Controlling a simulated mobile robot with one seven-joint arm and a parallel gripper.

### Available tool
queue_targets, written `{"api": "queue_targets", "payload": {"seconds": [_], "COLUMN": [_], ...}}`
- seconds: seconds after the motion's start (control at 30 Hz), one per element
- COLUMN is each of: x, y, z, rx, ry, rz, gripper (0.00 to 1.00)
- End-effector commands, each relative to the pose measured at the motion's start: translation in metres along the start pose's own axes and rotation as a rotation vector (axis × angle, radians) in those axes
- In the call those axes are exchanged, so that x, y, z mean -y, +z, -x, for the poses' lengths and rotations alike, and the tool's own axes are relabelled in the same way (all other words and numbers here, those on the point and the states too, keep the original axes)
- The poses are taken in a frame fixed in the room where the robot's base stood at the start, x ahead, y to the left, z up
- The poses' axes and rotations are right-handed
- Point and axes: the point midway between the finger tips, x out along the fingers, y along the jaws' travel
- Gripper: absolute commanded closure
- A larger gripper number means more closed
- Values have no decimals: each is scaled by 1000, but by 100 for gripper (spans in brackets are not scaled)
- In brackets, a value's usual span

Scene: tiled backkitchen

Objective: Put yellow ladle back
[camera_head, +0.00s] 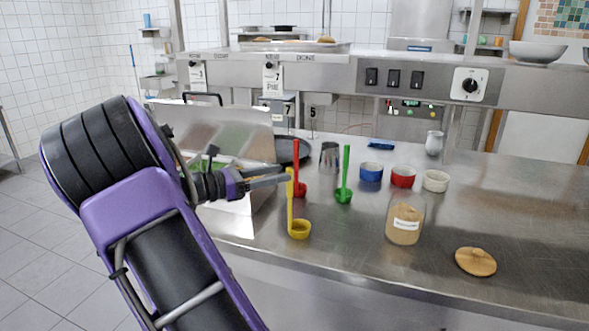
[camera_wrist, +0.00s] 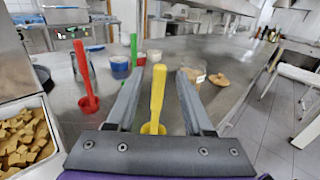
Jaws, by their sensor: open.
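The yellow ladle (camera_head: 299,230) stands on the steel counter with its cup down and its handle upright. My gripper (camera_head: 287,179) reaches in from the left at the upper part of that handle. In the wrist view my gripper (camera_wrist: 158,78) is open, with one finger on each side of the yellow ladle's handle (camera_wrist: 158,95). I cannot tell whether either finger touches it. A red ladle (camera_head: 299,188) and a green ladle (camera_head: 344,194) also stand upright, behind and to the right of the yellow one.
Blue (camera_head: 371,172), red (camera_head: 403,177) and white (camera_head: 436,181) bowls stand behind a labelled jar (camera_head: 405,225). Its wooden lid (camera_head: 476,262) lies right. A steel cup (camera_head: 330,157) and dark pan (camera_head: 293,149) stand farther back. Golden chunks (camera_wrist: 25,138) fill a container at left.

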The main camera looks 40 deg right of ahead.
Motion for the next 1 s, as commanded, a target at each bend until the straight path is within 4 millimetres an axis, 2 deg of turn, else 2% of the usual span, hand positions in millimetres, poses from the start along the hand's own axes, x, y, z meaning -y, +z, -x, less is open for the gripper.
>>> {"api": "queue_targets", "payload": {"seconds": [0.1,0.3,0.9,1.0], "x": [0,0,0,0], "y": [0,0,0,0], "z": [23,43,46,50], "rx": [0,-1,-2,-46], "ry": [2,0,0,1], "rz": [1,-1,-2,-43], "gripper": [48,48,48,48]}}
